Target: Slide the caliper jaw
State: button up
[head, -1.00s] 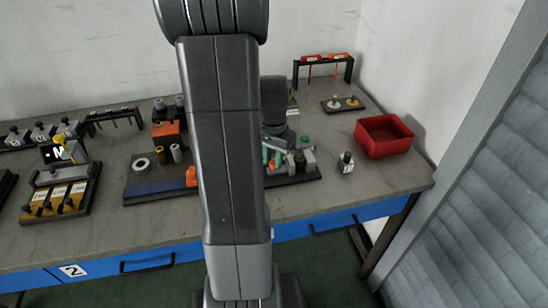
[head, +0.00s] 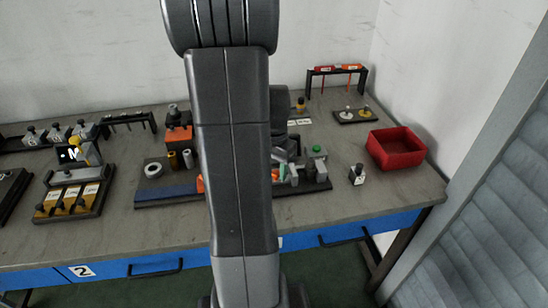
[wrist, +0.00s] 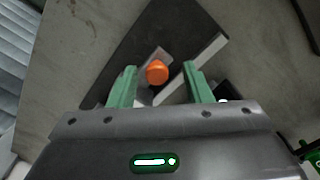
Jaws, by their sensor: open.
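In the wrist view an orange round knob (wrist: 157,72) stands on a small grey piece, which I take to be the caliper jaw. A light grey bar (wrist: 205,55) lies slanted just to its right. Both are on a dark base plate (wrist: 125,55). My gripper (wrist: 161,76) is open, its two green fingers spread left and right of the knob with gaps on both sides. Whether the fingertips are level with the knob is unclear. In the head view my arm hides much of this station, and the caliper cannot be made out clearly.
On the bench in the head view, a red bin (head: 397,150) stands at the right, with a small bottle-like item (head: 357,175) left of it. A black rack (head: 337,72) stands behind. A block fixture (head: 75,195) is at the left. Bare bench lies around the bin.

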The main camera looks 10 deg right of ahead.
notch_tip(320, 180, up, 14)
jog(key=p, duration=0.1)
jog(key=shift+f, duration=0.2)
notch_tip(320, 180, down, 14)
jog(key=shift+d+f+b, duration=0.1)
jog(key=shift+b, duration=0.45)
jog(key=shift+d, duration=0.35)
